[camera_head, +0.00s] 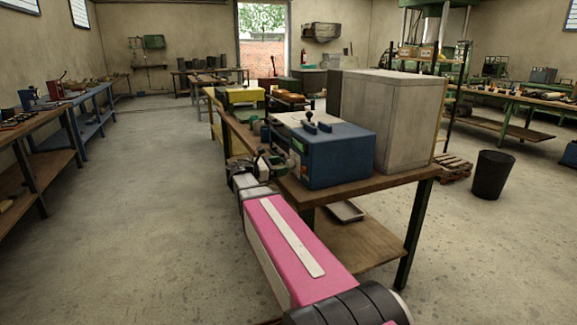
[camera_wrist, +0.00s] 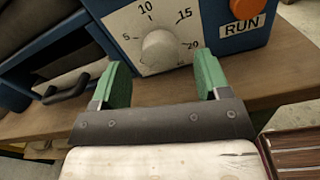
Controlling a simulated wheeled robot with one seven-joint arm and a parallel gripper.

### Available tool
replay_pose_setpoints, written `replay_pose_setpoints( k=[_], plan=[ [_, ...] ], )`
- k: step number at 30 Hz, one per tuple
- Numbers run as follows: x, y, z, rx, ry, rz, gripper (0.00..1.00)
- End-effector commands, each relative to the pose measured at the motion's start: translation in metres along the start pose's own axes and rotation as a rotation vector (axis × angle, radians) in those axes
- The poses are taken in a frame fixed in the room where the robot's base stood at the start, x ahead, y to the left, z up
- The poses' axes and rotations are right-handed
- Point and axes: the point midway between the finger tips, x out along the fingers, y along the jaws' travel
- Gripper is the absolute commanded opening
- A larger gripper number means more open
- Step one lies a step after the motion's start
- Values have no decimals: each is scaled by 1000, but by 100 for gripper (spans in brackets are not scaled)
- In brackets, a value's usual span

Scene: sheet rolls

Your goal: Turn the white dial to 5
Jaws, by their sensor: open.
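The white dial (camera_wrist: 160,50) is a round knob on a pale plate (camera_wrist: 127,22) marked 5, 10, 15 and 20. The plate is on the front of a blue machine (camera_head: 345,157). I cannot tell which number the dial points to. My gripper (camera_wrist: 162,68) has two green fingers, set wide apart and empty. In the wrist view one finger is left of the dial and one right, with gaps on both sides. Whether the tips reach the dial's depth is unclear. In the head view the dial cannot be made out.
An orange button (camera_wrist: 245,8) sits above a RUN label (camera_wrist: 242,26), right of the dial. A dark handle (camera_wrist: 66,92) sticks out at left. The machine stands on a wooden-topped bench (camera_head: 385,186) beside a large grey box (camera_head: 392,122). Open floor lies to the left.

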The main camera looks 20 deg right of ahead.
Motion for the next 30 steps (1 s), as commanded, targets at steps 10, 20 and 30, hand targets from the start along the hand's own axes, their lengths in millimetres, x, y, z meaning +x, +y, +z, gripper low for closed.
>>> replay_pose_setpoints(
  k=[10,20,30],
  plan=[
    [38,0,0,1,0,-1,69],
    [41,0,0,1,1,0,69],
    [40,0,0,3,1,0,20]
  ],
)
